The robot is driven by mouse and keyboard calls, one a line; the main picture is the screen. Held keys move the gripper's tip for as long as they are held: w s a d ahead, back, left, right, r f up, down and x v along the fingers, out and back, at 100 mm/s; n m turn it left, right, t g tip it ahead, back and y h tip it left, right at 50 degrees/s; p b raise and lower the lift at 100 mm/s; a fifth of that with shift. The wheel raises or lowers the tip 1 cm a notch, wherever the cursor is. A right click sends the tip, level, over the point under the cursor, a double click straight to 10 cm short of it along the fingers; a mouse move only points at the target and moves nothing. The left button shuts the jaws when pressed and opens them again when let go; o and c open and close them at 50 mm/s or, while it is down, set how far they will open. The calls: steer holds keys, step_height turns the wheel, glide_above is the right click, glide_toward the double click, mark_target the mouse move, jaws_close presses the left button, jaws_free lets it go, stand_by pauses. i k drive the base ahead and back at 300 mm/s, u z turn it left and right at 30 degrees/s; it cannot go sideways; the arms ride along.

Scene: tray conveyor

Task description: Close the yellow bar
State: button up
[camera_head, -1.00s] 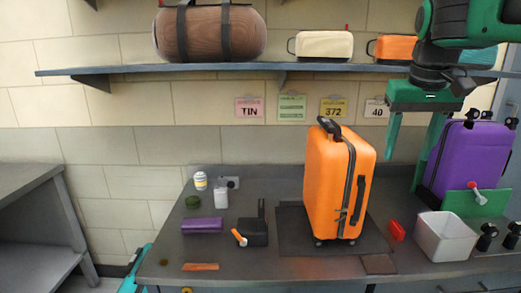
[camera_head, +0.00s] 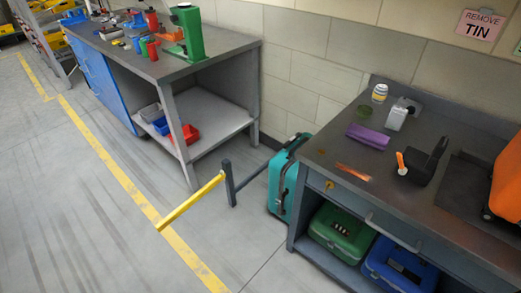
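The yellow bar (camera_head: 190,202) shows in the head view, left of the right-hand workbench. It is a straight arm that joins a dark grey post (camera_head: 229,183) at its upper right end. Its free end points down and to the left over the floor, near the yellow floor line. A dark rail runs from the post toward the teal suitcase (camera_head: 284,181) beside the bench. My gripper is outside the view now.
The right workbench (camera_head: 335,192) holds a purple case, bottles and an orange suitcase (camera_head: 508,180). Green (camera_head: 340,232) and blue (camera_head: 400,268) cases sit underneath. A second bench (camera_head: 150,62) stands at the back left. Grey floor (camera_head: 90,215) is open at the left.

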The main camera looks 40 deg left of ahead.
mark_target(161, 226)
steer(key=k, duration=1.65)
steer(key=u, duration=2.65)
steer(key=i, duration=2.85)
